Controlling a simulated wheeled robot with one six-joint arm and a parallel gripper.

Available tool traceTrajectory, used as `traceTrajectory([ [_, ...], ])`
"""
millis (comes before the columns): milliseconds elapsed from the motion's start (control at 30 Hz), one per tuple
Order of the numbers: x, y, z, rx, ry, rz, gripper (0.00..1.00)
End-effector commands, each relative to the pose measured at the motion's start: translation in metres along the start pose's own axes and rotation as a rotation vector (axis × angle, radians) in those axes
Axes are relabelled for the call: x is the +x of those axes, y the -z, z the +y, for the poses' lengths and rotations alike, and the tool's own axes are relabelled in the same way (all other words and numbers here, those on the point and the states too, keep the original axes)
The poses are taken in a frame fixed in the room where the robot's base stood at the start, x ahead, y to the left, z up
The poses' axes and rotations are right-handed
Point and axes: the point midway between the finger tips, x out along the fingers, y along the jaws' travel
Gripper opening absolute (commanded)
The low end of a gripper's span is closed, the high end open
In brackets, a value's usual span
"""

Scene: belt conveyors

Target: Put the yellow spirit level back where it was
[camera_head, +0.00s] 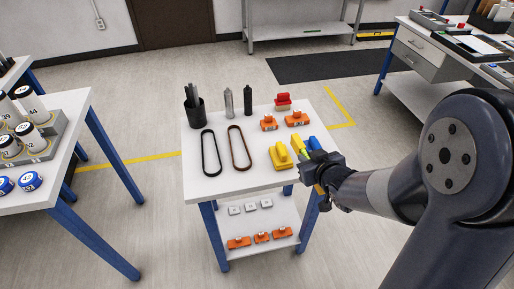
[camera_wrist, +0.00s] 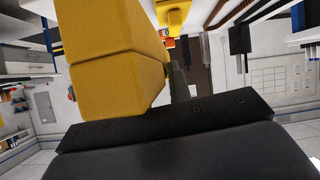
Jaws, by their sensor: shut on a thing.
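My gripper (camera_head: 318,168) is at the right edge of the small white table, beside the coloured pieces there. It is shut on a yellow thing, which I take to be the yellow spirit level; a small yellow-orange part (camera_head: 319,189) shows below the jaws. In the wrist view a large yellow block (camera_wrist: 108,60) fills the upper left, close against the dark gripper body. The gripper hides most of the held thing in the head view, and its vial and markings cannot be made out.
The white table (camera_head: 222,184) holds yellow pieces (camera_head: 280,156), a blue piece (camera_head: 313,143), orange pieces (camera_head: 297,119), a red piece (camera_head: 283,101), two belt loops (camera_head: 239,148), dark cylinders (camera_head: 248,99) and a black cup (camera_head: 195,114). Its lower shelf (camera_head: 262,224) carries small parts.

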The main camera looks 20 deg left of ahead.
Motion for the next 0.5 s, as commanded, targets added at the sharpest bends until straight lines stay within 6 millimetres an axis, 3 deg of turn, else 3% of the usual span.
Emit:
traceTrajectory([
  [33, 0.003, 0.015, -0.016, -0.029, 0.049, 0.013, 0.00],
  [200, 0.009, 0.046, -0.056, -0.093, 0.175, 0.028, 0.00],
  [500, 0.015, 0.074, -0.092, -0.147, 0.290, 0.038, 0.00],
])
